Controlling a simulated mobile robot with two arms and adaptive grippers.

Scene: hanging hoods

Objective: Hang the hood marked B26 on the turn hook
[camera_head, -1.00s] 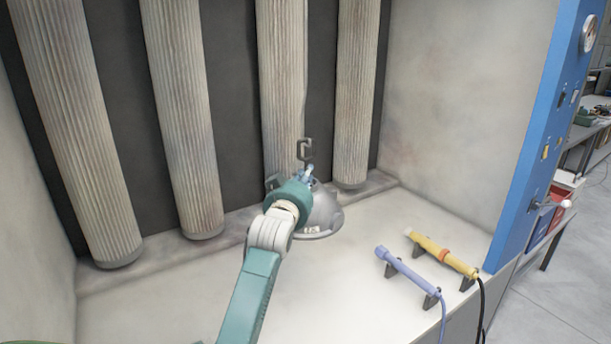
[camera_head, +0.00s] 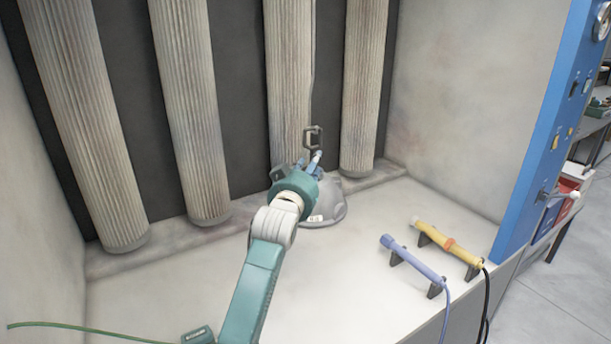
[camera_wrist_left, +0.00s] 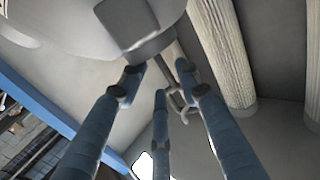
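The grey dome-shaped hood (camera_head: 333,208) rests on the bench floor near the back. It carries a small white label, too small to read. The dark turn hook (camera_head: 314,138) hangs above it. My left gripper (camera_head: 314,165) is over the hood's top, just below the hook, and hides part of the hood. In the left wrist view, the gripper's blue fingers (camera_wrist_left: 158,82) are spread around a thin bar with visible gaps. The hood (camera_wrist_left: 75,25) fills the upper edge, with a grey block on it. The hook (camera_wrist_left: 182,106) shows beyond the fingertips. My right gripper is out of view.
Tall ribbed columns (camera_head: 187,110) stand along the back wall. A blue tool (camera_head: 410,265) and a yellow tool (camera_head: 445,245) lie on stands at the right, with cables. A blue panel (camera_head: 545,140) bounds the right side.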

